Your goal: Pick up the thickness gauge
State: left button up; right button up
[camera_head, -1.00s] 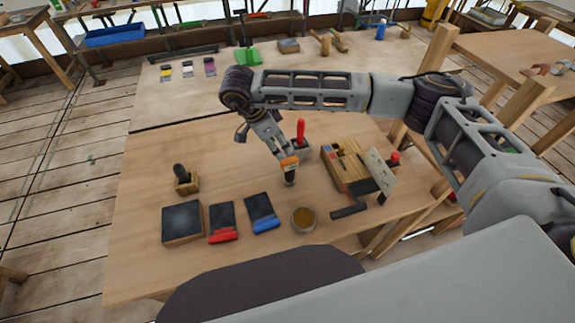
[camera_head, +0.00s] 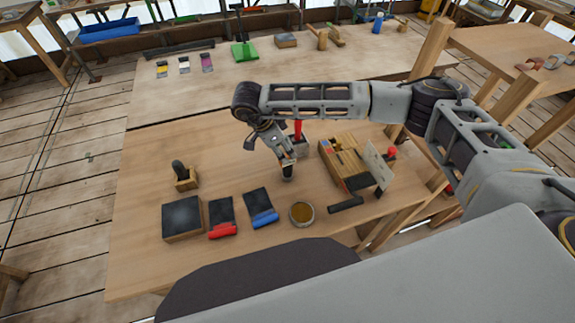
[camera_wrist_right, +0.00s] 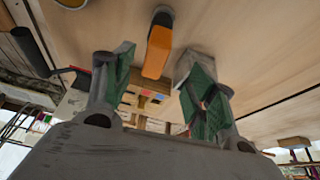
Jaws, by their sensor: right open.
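A small upright thing with an orange body and a dark end, which I take to be the thickness gauge (camera_head: 287,173), is near the middle of the front bench. In the right wrist view the orange gauge (camera_wrist_right: 158,48) shows between the two green-padded fingers, with a visible gap to each side. My right gripper (camera_head: 285,158) is over it from above and hides part of its top in the head view. That gripper (camera_wrist_right: 157,56) is open, and nothing is clamped. My left gripper is out of view.
A grey holder with a red-handled tool (camera_head: 298,131) stands just behind the gripper. A wooden box (camera_head: 345,165) with coloured pieces is to the right. A round tin (camera_head: 302,214), a blue-edged dark pad (camera_head: 258,203) and a red-edged one (camera_head: 222,215) lie in front.

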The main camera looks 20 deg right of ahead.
aim_at(287, 155)
jog(key=shift+x, duration=1.5)
jog(key=shift+s+f, duration=0.1)
jog(key=shift+s+d+f+p, duration=0.1)
jog(key=shift+f+p, duration=0.3)
jog(key=shift+p, duration=0.05)
jog(key=p+x, duration=0.1)
jog(key=x, duration=0.2)
jog(key=shift+s+f, duration=0.2)
jog(key=shift+d+f, duration=0.15)
jog(key=shift+f, duration=0.3)
jog(key=c, duration=1.2)
